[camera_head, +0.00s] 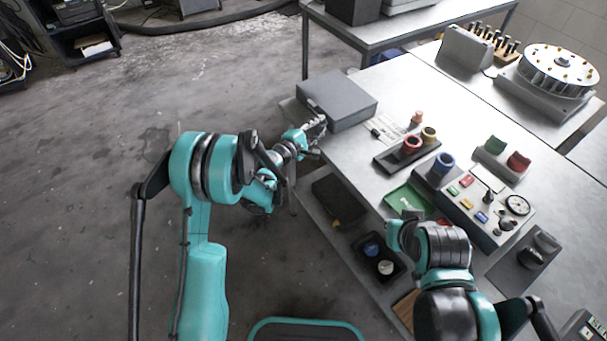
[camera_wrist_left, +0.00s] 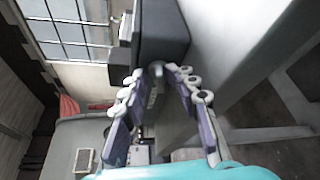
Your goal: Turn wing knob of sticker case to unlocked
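The sticker case appears to be the closed grey box (camera_head: 338,98) at the left edge of the workbench. It also shows in the left wrist view as a dark grey block (camera_wrist_left: 163,32). My left gripper (camera_head: 317,124) is at the box's near left side in the head view. In the left wrist view its two fingers (camera_wrist_left: 160,78) are spread apart, with a small light grey knob-like part (camera_wrist_left: 157,69) between the tips. Contact and the knob's turn position cannot be told. My right gripper (camera_head: 408,217) is mostly hidden by its arm, over the bench's near edge.
On the bench (camera_head: 383,90) are a red and a blue ring holder, a green tray (camera_head: 407,199) and a control panel (camera_head: 487,208) right of the box. A lower shelf holds dark bins (camera_head: 378,262). Open floor (camera_head: 120,110) lies to the left.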

